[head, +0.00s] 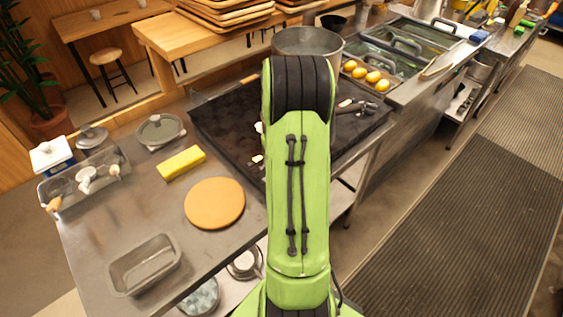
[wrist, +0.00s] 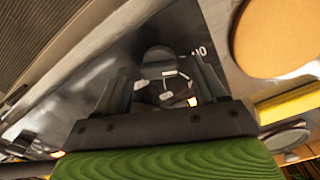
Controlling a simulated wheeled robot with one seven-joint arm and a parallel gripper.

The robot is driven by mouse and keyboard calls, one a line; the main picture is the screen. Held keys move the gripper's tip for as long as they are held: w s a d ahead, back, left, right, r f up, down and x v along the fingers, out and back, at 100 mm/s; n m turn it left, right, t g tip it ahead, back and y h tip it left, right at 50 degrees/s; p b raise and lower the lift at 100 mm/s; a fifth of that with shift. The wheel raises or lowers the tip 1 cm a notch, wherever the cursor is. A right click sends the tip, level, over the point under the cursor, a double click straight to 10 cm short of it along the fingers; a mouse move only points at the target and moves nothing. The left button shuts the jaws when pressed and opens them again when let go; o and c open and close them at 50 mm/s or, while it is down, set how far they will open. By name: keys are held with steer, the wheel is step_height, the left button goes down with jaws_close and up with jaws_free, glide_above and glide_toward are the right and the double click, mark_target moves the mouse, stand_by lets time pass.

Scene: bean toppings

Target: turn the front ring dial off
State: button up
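My gripper (wrist: 162,82) shows in the wrist view with its two dark fingers spread apart, so it is open. Between and beyond the fingers is a dark rounded knob-like shape (wrist: 158,58), with pale marks near it and a "10" printed to its right. I cannot tell for sure whether it is the front ring dial, nor which way it is turned. I see no contact between it and the fingers. In the head view my green arm covers the middle, hiding my gripper and any dial. The black cooktop (head: 225,120) shows on both sides of the arm.
A large metal pot (head: 308,42) stands behind my arm. On the left counter are a round board (head: 215,203), a yellow sponge (head: 181,163), an empty metal pan (head: 145,265) and a lidded dish (head: 159,131). The floor at right is clear.

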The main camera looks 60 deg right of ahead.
step_height(320, 180, up, 16)
steer(key=p, duration=0.3)
steer(key=shift+f, duration=0.15)
stand_by(0.4)
